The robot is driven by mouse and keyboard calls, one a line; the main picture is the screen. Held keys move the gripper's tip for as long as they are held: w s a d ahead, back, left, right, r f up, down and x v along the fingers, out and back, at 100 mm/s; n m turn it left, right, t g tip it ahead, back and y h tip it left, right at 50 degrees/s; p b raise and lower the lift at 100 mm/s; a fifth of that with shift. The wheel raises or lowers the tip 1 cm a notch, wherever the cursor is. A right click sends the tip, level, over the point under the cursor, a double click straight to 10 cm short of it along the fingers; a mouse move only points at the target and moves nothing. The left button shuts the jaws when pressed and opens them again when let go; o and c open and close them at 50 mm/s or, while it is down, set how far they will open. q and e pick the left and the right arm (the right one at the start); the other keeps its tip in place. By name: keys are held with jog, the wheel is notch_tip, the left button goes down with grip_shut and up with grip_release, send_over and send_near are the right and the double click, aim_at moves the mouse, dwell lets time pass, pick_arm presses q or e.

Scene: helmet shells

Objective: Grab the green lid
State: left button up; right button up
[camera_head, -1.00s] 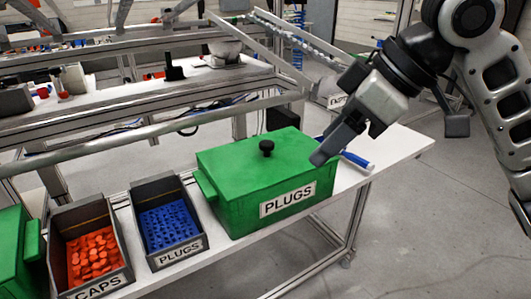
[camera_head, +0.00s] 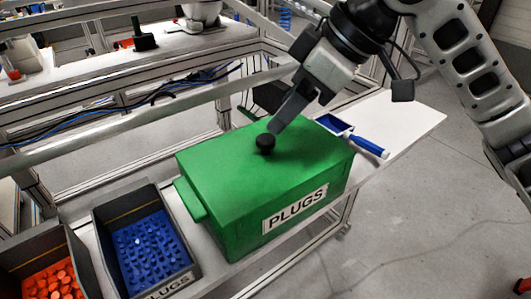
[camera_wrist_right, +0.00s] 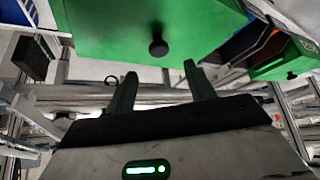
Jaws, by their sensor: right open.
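The green lid (camera_head: 225,165) lies on the green box labelled PLUGS (camera_head: 240,232) in the head view, with a round black knob (camera_head: 265,144) on top. My right gripper (camera_head: 276,122) comes in from the upper right, its fingertips close to the knob and above the lid. In the right wrist view, my right gripper (camera_wrist_right: 160,70) is open and empty. The knob (camera_wrist_right: 158,47) on the green lid (camera_wrist_right: 110,28) shows just beyond the fingertips, laterally between them. The knob looks free of the fingers. My left gripper is not in view.
Left of the green box stand a grey bin (camera_head: 103,225) of blue plugs and a grey bin (camera_head: 78,258) of orange caps. A blue-handled tool (camera_head: 368,146) lies behind the box at right. The white table (camera_head: 415,118) is bare at far right. A metal rail (camera_head: 120,137) runs behind.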

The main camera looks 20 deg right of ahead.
aim_at(268, 138)
jog(key=shift+d+f+x, duration=0.1)
jog(key=shift+d+x, duration=0.05)
jog(key=shift+x, duration=1.45)
jog(key=shift+d+f+x, duration=0.15)
jog(key=shift+x, duration=1.4)
jog(key=shift+s, duration=0.2)
jog(key=c, duration=1.1)
jog(key=shift+r, duration=0.1)
